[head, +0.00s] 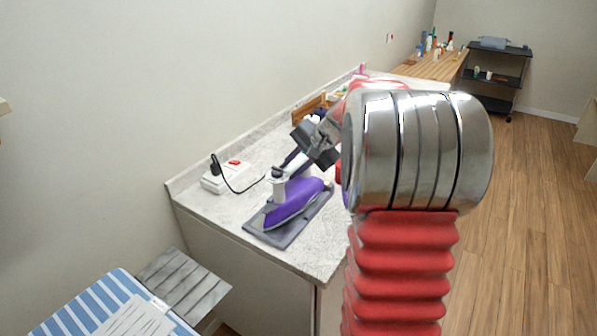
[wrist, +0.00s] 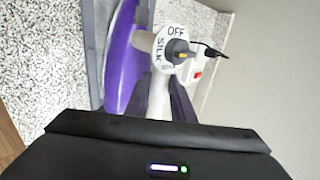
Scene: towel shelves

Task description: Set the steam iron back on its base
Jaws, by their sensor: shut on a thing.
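The steam iron (head: 292,206) has a purple body and a white handle. It is over the flat grey base (head: 281,238) on the counter, its sole low along the base; I cannot tell whether they touch all along. My gripper (head: 292,166) comes in from the right and is shut on the iron's handle; the fingertips are partly hidden. In the wrist view the purple iron body (wrist: 122,62) lies along the grey base (wrist: 91,45). The iron's dial (wrist: 174,47) shows OFF and SILK.
A white power strip (head: 219,181) with a red switch and black plug stands left of the base, its cord running toward the iron. The speckled counter (head: 325,262) ends close by in front. An ironing board (head: 120,290) with striped cloth is lower left.

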